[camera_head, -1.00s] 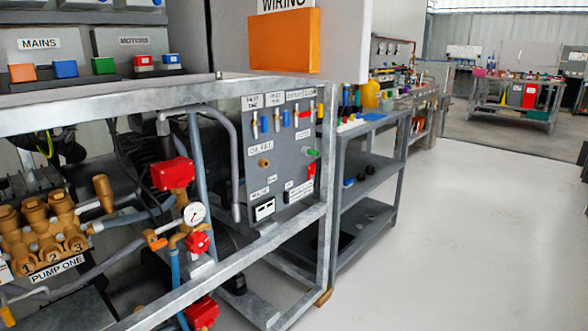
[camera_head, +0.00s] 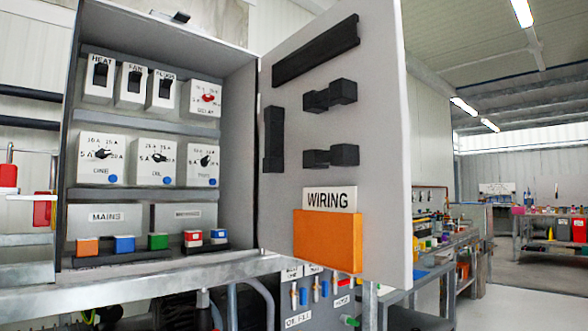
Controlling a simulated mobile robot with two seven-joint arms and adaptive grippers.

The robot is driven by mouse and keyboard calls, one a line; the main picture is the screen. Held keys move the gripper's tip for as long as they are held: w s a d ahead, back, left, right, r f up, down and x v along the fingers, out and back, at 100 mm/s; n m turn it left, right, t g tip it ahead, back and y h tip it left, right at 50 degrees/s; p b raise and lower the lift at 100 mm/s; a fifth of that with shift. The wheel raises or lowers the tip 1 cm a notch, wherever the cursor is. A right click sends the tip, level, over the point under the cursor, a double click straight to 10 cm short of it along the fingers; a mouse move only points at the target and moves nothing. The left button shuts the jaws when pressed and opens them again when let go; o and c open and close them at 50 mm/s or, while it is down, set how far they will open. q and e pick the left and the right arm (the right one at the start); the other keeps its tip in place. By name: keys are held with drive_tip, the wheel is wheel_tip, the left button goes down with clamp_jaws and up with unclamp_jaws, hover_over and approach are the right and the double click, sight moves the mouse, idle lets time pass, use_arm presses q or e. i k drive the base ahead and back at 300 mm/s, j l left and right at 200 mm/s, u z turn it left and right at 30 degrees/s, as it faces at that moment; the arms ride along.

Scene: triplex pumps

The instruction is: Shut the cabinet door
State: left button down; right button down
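The grey cabinet (camera_head: 235,125) stands on a metal frame at the left, with its front open. Inside are rows of white switch and dial boxes, with coloured terminals at the bottom. The cabinet door (camera_head: 380,130) is hinged on the cabinet's right side and stands wide open, its inner face towards me. The door carries black blocks, a WIRING label (camera_head: 328,199) and an orange pocket (camera_head: 328,244). Neither of my grippers shows in this view.
The metal frame (camera_head: 150,277) runs under the cabinet, with a grey valve panel (camera_head: 315,295) below the door. Workbenches with tools (camera_head: 440,250) stand behind the door to the right. Open floor (camera_head: 530,308) shows at the lower right.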

sight(333, 104)
drive_tip(key=i+l+u, duration=0.1)
drive_tip(key=u, duration=0.3)
drive_tip(key=l+u, duration=0.35)
drive_tip(key=i+l+u, duration=0.1)
drive_tip(key=u, duration=0.3)
drive_tip(key=l+u, duration=0.35)
drive_tip(key=l, duration=1.55)
